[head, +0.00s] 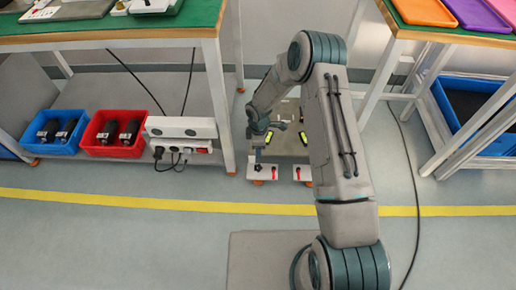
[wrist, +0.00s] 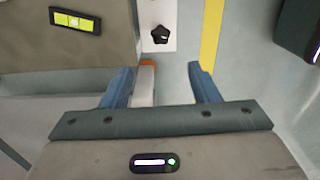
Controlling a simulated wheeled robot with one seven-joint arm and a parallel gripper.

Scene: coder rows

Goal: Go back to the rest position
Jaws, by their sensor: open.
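My gripper (head: 258,163) hangs low between the two benches, at the end of my bent arm. In the wrist view my gripper (wrist: 163,78) has its two blue fingers spread apart with nothing held between them. A white panel (head: 263,172) with a black knob is close to the gripper in the head view. The black star-shaped knob (wrist: 160,35) shows ahead of the fingers in the wrist view, apart from them. A second white panel with a red handle (head: 301,173) is to the right, partly hidden by my arm.
Yellow-green devices (head: 281,125) lie on the grey surface behind the panels. The left green-topped bench (head: 110,37) has a red bin (head: 112,149), a blue bin (head: 53,149) and a white socket box (head: 181,127) below. The right bench (head: 455,36) holds coloured trays. A yellow line (head: 130,202) crosses open floor.

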